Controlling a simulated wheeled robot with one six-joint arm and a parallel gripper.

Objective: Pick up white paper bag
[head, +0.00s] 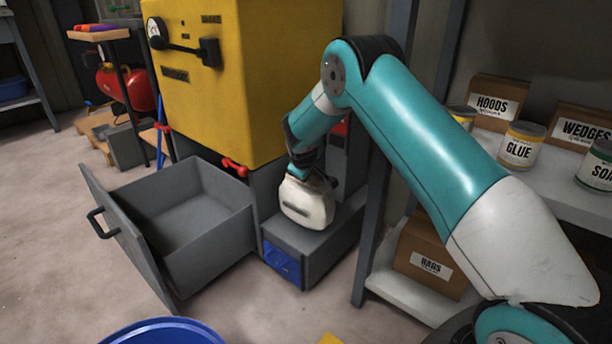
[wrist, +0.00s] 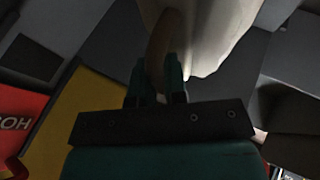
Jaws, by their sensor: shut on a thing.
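The white paper bag (head: 307,203) is at the top of a low grey box (head: 318,243), beside the yellow cabinet. I cannot tell whether its base touches the box. My gripper (head: 303,174) is above the bag, pointing down, and is shut on its top part. In the wrist view the pale bag (wrist: 215,35) fills the upper middle. There my gripper's fingers (wrist: 158,78) close around a brownish strip at the bag's edge, seemingly its handle. The far side of the bag is hidden.
A large yellow cabinet (head: 235,75) stands behind left. An open grey drawer (head: 190,215) juts out at left. A shelf at right holds a glue can (head: 520,146) and several boxes. A blue round container (head: 165,333) is at the front edge.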

